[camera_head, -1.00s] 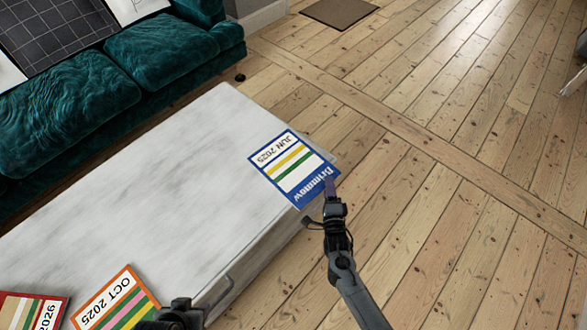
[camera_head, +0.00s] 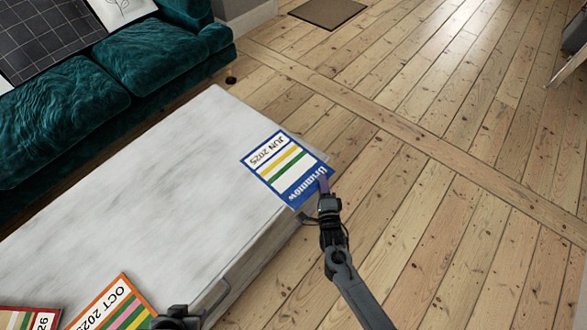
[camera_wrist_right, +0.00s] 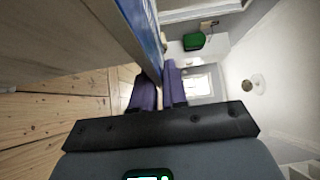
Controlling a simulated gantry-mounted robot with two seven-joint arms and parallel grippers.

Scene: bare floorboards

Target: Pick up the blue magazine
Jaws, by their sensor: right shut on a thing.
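The blue magazine (camera_head: 268,158), marked JUN 2025 with yellow and green stripes, lies at the right corner of the pale table, its near end at the table's edge. My right gripper (camera_head: 323,184) is shut on its near right edge. In the right wrist view, the purple fingers (camera_wrist_right: 158,80) pinch the edge of the magazine (camera_wrist_right: 140,22), which runs up from between them. A dark part of my left arm (camera_head: 178,318) shows at the bottom of the head view; its fingers cannot be made out.
The pale table (camera_head: 150,185) has a broad bare top. An orange-edged magazine (camera_head: 112,305) and a red-edged one (camera_head: 28,318) lie at its lower left. A teal sofa (camera_head: 80,90) stands behind it. Open floorboards (camera_head: 430,190) lie to the right.

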